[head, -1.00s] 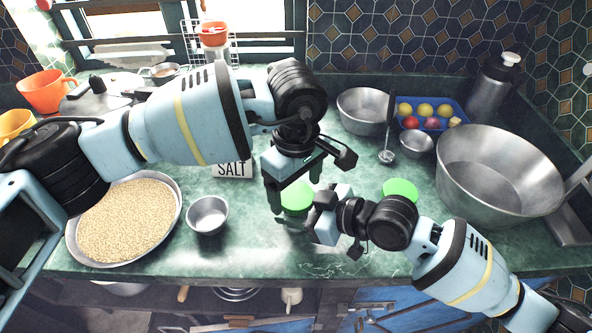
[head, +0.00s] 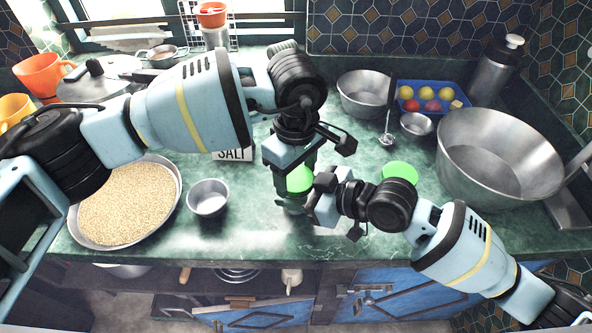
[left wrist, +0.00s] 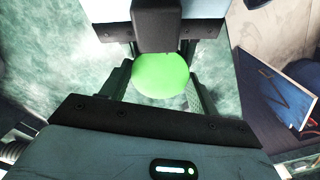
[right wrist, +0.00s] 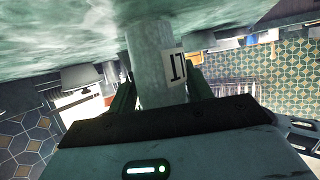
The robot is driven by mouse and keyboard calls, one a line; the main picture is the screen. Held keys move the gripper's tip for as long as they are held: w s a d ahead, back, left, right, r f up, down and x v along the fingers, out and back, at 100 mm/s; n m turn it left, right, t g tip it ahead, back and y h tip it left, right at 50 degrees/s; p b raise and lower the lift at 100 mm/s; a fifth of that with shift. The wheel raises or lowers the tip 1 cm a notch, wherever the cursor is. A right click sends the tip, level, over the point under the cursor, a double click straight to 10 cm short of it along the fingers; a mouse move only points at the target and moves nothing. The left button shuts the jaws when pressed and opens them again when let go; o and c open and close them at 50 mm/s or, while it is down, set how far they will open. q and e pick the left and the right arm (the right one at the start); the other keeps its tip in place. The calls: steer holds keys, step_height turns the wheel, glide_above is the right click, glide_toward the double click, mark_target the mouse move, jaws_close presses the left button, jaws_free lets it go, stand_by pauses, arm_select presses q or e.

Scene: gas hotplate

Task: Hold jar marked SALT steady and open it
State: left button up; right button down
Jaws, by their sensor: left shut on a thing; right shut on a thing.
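My left gripper (head: 294,178) comes from above and is shut on the lid. The left wrist view shows the lid (left wrist: 160,76) between its fingers. My right gripper (head: 313,203) comes from the right and is shut on the jar's body. In the right wrist view the body (right wrist: 155,65) is between the fingers, with part of a lettered label (right wrist: 178,68).
A small metal bowl (head: 208,197) and a wide pan of grain (head: 130,205) stand left. A large metal bowl (head: 497,160) is at the right. The counter's front strip is clear.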

arm_select(q)
steer(key=n, duration=0.6)
steer(key=o, duration=1.1)
steer(key=shift+r, duration=2.25)
steer(key=shift+c, duration=1.3)
step_height(320, 180, up, 2)
steer(key=m, duration=0.5)
step_height(320, 180, up, 2)
steer(key=m, duration=0.6)
